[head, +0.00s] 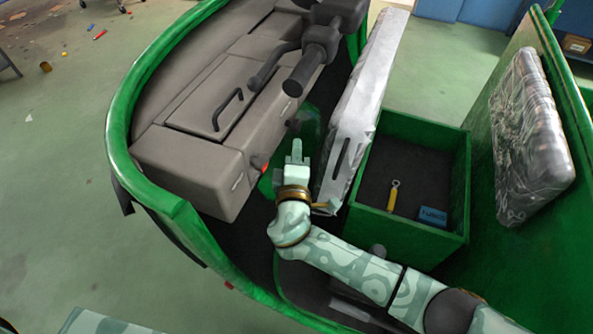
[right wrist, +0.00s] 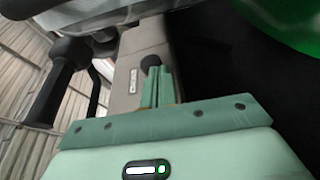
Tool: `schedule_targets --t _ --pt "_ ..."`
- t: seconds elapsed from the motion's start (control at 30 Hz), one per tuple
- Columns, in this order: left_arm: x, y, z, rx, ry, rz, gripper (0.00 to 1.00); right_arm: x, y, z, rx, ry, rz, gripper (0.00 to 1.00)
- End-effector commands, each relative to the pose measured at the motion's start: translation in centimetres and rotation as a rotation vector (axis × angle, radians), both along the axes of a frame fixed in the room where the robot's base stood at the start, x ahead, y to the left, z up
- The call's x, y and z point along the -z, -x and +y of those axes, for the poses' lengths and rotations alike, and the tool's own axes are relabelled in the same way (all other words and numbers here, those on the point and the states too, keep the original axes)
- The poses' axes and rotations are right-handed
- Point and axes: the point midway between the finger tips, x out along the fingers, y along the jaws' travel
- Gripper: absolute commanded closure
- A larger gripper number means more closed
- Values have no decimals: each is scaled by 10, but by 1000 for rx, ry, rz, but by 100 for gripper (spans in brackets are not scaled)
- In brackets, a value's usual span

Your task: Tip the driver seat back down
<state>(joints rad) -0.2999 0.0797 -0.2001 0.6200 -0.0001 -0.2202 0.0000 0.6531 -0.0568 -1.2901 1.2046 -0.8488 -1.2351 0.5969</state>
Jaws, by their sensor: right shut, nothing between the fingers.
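The driver seat (head: 360,105) is a pale grey-white slab standing tipped up on edge, beside an open green box (head: 410,240). Its lower end comes close to my right forearm. My right gripper (head: 297,148) is left of the seat, between it and the grey dashboard, with its fingers shut and empty. In the right wrist view the closed fingers (right wrist: 158,84) point toward the grey dashboard. I cannot tell whether the gripper or arm touches the seat. My left gripper is not in view.
The grey dashboard (head: 200,165) and black handlebar (head: 312,68) stand left and above. The box holds a yellow-handled tool (head: 393,196) and a blue box (head: 432,216). A patterned cushion (head: 530,135) leans at right. The green body rim (head: 120,130) curves around the left.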

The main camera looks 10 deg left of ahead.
Motion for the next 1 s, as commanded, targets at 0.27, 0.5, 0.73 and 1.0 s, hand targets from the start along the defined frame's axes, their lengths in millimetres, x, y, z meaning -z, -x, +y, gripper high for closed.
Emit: schedule_targets --t 0.27,0.5,0.73,1.0 --pt "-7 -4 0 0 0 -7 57 1 0 -32 1 2 0 100" --pt "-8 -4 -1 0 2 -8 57 3 2 -39 1 0 1 100" --pt "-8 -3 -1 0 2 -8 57 4 2 -39 1 0 1 100" --pt "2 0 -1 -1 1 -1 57 5 -4 -55 3 -44 -5 100"
